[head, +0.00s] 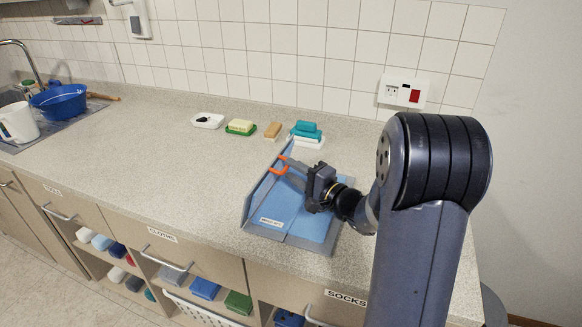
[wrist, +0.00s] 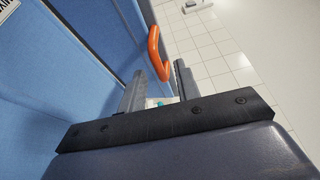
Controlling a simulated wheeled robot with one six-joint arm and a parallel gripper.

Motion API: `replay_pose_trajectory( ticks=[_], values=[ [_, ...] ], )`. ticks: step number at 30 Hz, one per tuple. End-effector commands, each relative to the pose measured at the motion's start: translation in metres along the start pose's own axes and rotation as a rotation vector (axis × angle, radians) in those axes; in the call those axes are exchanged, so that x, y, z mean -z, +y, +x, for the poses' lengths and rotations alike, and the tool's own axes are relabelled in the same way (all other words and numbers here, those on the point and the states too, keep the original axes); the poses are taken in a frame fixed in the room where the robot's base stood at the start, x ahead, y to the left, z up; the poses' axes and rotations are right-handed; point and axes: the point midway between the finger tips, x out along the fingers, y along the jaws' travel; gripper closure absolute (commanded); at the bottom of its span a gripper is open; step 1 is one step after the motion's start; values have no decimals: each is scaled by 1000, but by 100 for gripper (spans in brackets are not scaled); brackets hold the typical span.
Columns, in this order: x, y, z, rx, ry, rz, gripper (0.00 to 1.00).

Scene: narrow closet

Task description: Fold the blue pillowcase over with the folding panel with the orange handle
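The blue pillowcase (head: 300,222) lies on a grey folding board (head: 318,248) on the counter. The folding panel (head: 262,190) at the board's left side stands tilted up, and blue cloth seems to lie along it. Its orange handle (head: 275,170) is at the panel's upper edge; it also shows in the wrist view (wrist: 154,48). My gripper (head: 289,164) is at the handle, coming from the right. In the wrist view its fingers (wrist: 158,82) are apart, with the handle's lower end between or just beyond the tips. I cannot tell whether they touch it.
Behind the board stand soap dishes: a white one (head: 207,121), a green one with a yellow bar (head: 240,129), a tan block (head: 272,130) and stacked teal bars (head: 306,130). A sink with a blue bowl (head: 60,101) is far left. The counter left of the board is clear.

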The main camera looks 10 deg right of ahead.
Motion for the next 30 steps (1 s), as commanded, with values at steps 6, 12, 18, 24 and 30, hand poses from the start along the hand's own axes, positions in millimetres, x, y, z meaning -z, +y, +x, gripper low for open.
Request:
replay_pose_trajectory(
  ticks=[6,12,18,24,30],
  values=[
    [0,0,14,-1,-1,0,69],
    [0,0,15,-1,0,0,69],
    [0,0,15,-1,0,0,81],
    [0,0,15,-1,0,0,97],
    [0,0,15,-1,0,0,100]
  ],
)
